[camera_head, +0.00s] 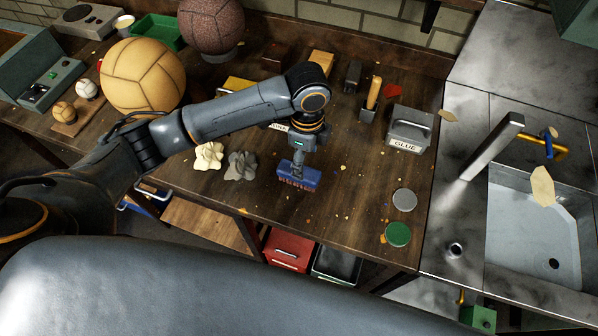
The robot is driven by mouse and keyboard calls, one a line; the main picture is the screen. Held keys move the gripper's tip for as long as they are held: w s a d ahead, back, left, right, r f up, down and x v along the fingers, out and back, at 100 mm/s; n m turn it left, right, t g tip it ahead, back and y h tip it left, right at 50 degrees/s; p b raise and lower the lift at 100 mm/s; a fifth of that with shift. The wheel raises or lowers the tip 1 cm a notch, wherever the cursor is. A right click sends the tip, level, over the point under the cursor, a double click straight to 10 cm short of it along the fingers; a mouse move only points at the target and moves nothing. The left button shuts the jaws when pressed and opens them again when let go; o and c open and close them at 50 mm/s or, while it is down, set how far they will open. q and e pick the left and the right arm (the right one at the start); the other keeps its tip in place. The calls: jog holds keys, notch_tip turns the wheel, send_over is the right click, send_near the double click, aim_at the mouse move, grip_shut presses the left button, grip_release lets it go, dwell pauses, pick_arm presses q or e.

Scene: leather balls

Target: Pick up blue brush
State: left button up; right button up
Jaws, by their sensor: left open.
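The blue brush (299,176) lies on the wooden workbench (345,215), with its blue body on top and reddish-brown bristles below. My left gripper (298,168) points straight down right over the brush, its fingertips at the brush's top. The jaws are open, and the fingertips are small here, so I cannot tell whether they touch the brush. My left arm reaches in from the left across the bench. My right gripper is not in view.
A grey glue box (409,130) stands right of the brush, and cream (208,156) and grey (240,165) crumpled scraps lie left. A tan ball (142,76) sits back left. Grey (404,200) and green (398,234) lids lie front right. A metal sink (535,240) is at the right.

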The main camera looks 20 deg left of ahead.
aim_at(305, 173)
pick_arm(q)
notch_tip(305, 173, down, 3)
jog(key=shift+r, duration=0.1)
notch_tip(305, 173, down, 4)
jog(key=shift+f+p, duration=0.1)
jog(key=shift+p, duration=0.9)
jog(key=shift+f, duration=0.6)
jog(key=c, duration=1.3)
